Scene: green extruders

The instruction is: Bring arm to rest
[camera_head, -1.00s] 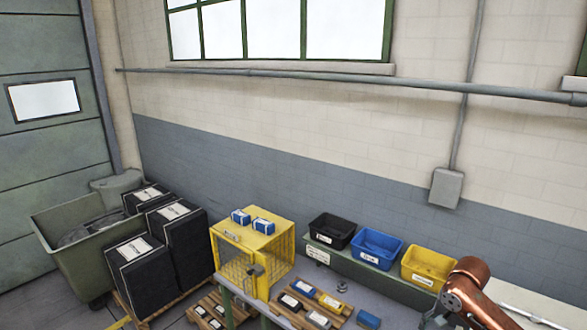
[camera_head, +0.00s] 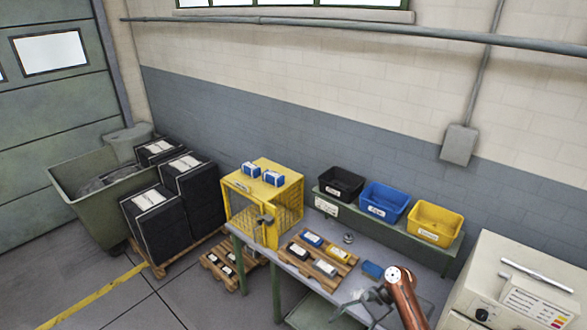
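A copper-coloured arm of mine (camera_head: 402,298) rises from the bottom edge, right of centre; I take it for the right arm. The grey right gripper (camera_head: 352,304) is beside it, in front of the bench's near edge. It is small and partly cut off by the frame, so I cannot tell whether its fingers are open or shut. I see nothing clearly held in it. The left arm and left gripper are out of view.
A green bench (camera_head: 290,262) carries a wooden tray of small boxes (camera_head: 318,256) and a loose blue box (camera_head: 372,270). Black (camera_head: 340,184), blue (camera_head: 384,200) and yellow (camera_head: 435,223) bins stand behind. A yellow cage (camera_head: 262,200) is left, a beige machine (camera_head: 510,285) right.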

